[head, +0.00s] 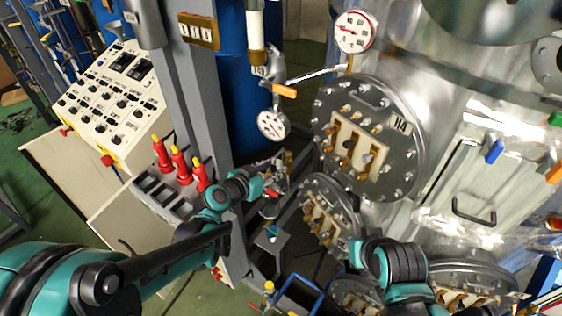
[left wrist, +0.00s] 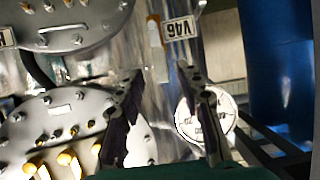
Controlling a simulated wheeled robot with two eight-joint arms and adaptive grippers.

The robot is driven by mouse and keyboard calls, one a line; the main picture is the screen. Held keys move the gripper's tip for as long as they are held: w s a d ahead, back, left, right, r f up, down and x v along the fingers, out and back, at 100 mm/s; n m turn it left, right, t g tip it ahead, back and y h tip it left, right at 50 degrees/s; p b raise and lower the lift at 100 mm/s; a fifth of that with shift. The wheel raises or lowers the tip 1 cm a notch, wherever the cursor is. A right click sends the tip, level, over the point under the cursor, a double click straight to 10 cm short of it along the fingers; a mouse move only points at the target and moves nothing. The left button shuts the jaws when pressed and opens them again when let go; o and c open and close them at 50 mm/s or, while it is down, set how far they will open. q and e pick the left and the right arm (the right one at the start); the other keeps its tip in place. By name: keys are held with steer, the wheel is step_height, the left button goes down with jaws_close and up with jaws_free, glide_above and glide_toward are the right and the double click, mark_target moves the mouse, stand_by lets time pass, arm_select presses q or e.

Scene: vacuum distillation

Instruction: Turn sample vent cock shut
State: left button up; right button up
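My left gripper (head: 277,184) is among small valves and fittings below the round gauge (head: 272,125). In the left wrist view its two dark fingers (left wrist: 160,72) are apart, with nothing held between them. A red lever (head: 271,193) shows close to the gripper in the head view. An orange handle (head: 285,91) sits above the gauge, apart from the gripper. Which handle is the sample vent cock cannot be told. My right arm shows at the lower right; its gripper is not visible.
A steel vessel with bolted flanges, one marked H4 (head: 370,137), fills the right side. A grey post (head: 200,90) and a sloped control panel (head: 112,98) stand left. Red bottles (head: 180,165) sit in a rack beside the post. A blue drum (head: 247,110) is behind.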

mark_target(278, 165)
arm_select(q)
steer(key=x, duration=0.4)
steer(key=shift+a, duration=0.1)
steer(key=shift+w, duration=0.1)
arm_select(e)
steer(key=shift+w, duration=0.1)
arm_select(q)
steer(key=shift+f, duration=0.1)
jaws_close()
